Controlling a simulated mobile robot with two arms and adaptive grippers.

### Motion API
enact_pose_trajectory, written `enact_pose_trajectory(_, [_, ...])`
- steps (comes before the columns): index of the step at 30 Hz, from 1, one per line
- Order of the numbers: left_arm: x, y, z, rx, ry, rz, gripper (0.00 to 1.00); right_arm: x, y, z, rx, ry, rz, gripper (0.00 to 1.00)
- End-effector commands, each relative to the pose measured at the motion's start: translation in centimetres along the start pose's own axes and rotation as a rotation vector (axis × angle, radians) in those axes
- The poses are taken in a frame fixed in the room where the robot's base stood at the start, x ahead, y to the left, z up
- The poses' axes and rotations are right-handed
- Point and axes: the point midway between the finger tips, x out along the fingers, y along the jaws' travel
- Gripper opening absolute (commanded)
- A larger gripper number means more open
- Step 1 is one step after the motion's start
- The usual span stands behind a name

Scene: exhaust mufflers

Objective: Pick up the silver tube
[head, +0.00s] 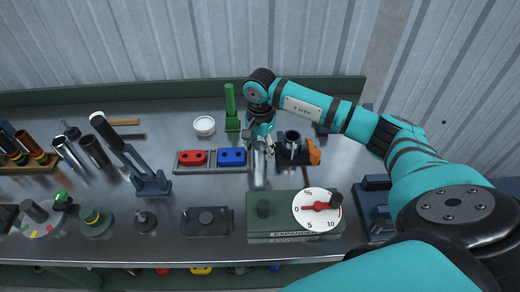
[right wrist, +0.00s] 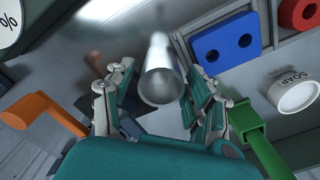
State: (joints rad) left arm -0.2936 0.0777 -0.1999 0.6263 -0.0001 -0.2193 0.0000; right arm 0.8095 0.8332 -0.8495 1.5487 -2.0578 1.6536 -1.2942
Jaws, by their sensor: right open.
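A silver tube (right wrist: 160,72) shows in the right wrist view with its open end facing the camera, between the spread fingers of my right gripper (right wrist: 155,90). Gaps show on both sides of it. In the head view my right gripper (head: 262,148) points down over the bench, just right of the blue block, and the silver tube (head: 260,175) shows partly below it. The gripper hides part of the tube there. Another silver tube (head: 67,150) leans at the far left. My left gripper is not in view.
A tray holds a red block (head: 193,157) and a blue block (head: 231,156). A green post (head: 230,105) and a white soap dish (head: 204,126) stand behind. An orange clamp (head: 314,152) is close right, and the expander box (head: 280,232) with its dial is in front.

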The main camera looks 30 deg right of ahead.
Motion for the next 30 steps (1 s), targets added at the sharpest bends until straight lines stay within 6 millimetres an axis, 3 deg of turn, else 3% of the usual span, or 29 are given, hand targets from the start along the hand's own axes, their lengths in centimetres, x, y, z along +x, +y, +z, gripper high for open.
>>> enact_pose_trajectory(3, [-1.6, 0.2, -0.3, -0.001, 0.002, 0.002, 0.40, 1.6, 0.0, -0.1, 0.002, -0.003, 0.008, 0.55])
enact_pose_trajectory(7, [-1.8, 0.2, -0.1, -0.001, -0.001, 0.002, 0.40, 3.3, -0.1, -0.1, 0.001, -0.002, 0.004, 0.55])
enact_pose_trajectory(16, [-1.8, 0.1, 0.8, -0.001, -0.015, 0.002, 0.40, 3.9, -0.1, -0.2, 0.000, 0.000, 0.002, 0.55])
enact_pose_trajectory(24, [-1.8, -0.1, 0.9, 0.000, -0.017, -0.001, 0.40, 3.9, -0.1, -0.2, 0.000, 0.000, 0.002, 0.19])
enact_pose_trajectory(30, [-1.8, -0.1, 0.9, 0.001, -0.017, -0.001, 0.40, 3.8, -0.2, -0.2, 0.001, 0.000, 0.001, 0.17])
